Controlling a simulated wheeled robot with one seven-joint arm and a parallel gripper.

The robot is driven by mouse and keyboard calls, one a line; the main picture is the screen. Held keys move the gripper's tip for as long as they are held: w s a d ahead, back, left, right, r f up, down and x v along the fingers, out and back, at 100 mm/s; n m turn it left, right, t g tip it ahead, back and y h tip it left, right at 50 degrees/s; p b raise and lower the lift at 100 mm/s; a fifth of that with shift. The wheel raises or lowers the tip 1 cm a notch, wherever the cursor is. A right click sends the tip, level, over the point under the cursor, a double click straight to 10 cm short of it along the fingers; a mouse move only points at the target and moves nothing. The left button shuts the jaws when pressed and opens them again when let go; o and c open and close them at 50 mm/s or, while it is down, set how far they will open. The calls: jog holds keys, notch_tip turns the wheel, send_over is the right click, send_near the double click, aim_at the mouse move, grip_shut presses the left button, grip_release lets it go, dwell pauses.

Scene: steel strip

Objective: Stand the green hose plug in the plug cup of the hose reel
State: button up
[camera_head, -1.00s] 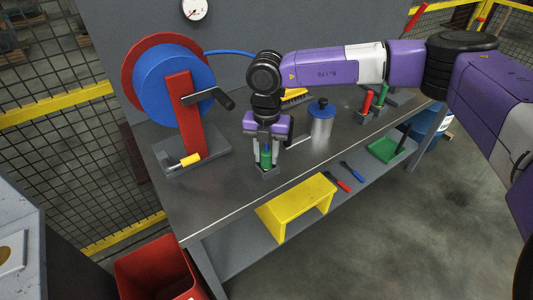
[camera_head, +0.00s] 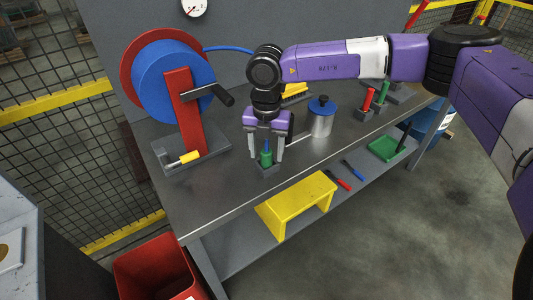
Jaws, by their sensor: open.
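The green hose plug (camera_head: 266,158) stands upright on the bench, with a blue part above it between my fingers. Its lower end is in a small dark grey square block (camera_head: 268,171), which looks like a cup. My gripper (camera_head: 266,155) points straight down over the plug. Its fingers are spread, one on each side, with visible gaps to the plug. The hose reel (camera_head: 172,85), a blue drum with a red disc and red post, stands to the left on a grey base (camera_head: 205,156). Its blue hose (camera_head: 228,51) runs behind my arm.
A steel canister with blue lid (camera_head: 321,122) stands right of my gripper. The bench front is clear; a yellow step (camera_head: 298,205) lies below.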

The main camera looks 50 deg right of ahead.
aim_at(267, 151)
notch_tip(267, 151, up, 7)
jog(key=shift+f+b, duration=0.15)
jog(key=shift+b, duration=0.3)
jog(key=shift+s, duration=0.1)
dwell(0.4)
